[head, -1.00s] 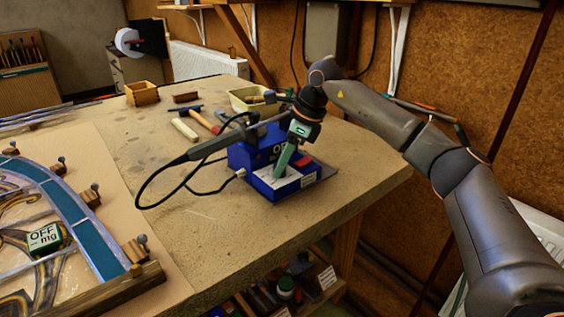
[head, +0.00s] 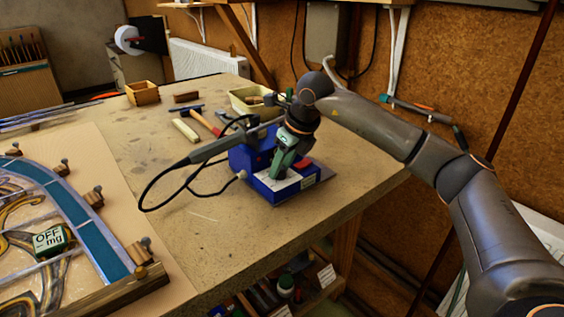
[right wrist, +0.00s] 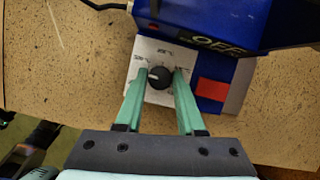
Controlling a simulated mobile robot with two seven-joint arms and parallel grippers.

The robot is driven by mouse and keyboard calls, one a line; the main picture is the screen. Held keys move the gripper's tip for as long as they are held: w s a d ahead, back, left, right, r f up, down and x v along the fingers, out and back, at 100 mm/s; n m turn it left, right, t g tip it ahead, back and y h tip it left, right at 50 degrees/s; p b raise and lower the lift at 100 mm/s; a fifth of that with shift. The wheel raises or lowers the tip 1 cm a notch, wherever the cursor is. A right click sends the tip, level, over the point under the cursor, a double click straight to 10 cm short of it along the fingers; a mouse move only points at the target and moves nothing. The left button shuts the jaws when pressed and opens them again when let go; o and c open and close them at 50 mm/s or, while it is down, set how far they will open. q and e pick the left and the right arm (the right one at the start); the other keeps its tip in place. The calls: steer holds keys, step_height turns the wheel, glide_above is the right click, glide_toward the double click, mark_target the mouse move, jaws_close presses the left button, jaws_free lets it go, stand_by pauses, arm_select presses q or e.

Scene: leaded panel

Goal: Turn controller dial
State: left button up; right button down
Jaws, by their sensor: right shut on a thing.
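The blue controller box (head: 240,155) stands on the workbench, with a white dial plate on its low front part. In the right wrist view the black dial (right wrist: 159,77) sits on the white plate (right wrist: 148,53) with small temperature markings, and its pale pointer line faces left. My right gripper (head: 277,174) comes down over the plate from above. In the right wrist view its two green fingers (right wrist: 160,76) stand on either side of the dial, shut on it. In the head view the gripper hides the dial. My left gripper is not in view.
A soldering iron (head: 205,152) rests at the box with its black cord looping left. A red switch (right wrist: 212,90) is beside the dial plate. A leaded panel (head: 85,235) lies at left; a hammer (head: 205,123) and a pale tub (head: 243,101) lie behind.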

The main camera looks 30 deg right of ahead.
steer(key=m+h, duration=0.1)
steer(key=m, duration=0.1)
steer(key=m+h, duration=0.1)
steer(key=m, duration=0.1)
steer(key=shift+a+m+p, duration=0.2)
steer(key=shift+m+p, duration=0.1)
steer(key=m+h, duration=0.1)
steer(key=m, duration=0.2)
steer(key=shift+m, duration=0.3)
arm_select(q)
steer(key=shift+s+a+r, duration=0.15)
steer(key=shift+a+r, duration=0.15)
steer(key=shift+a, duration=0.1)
arm_select(e)
steer(key=shift+w+a+m+g+h, duration=0.1)
steer(key=shift+m+g+h, duration=0.45)
steer(key=shift+m, duration=0.95)
arm_select(q)
steer(key=shift+p, duration=0.3)
arm_select(e)
steer(key=c, duration=0.5)
jaws_free()
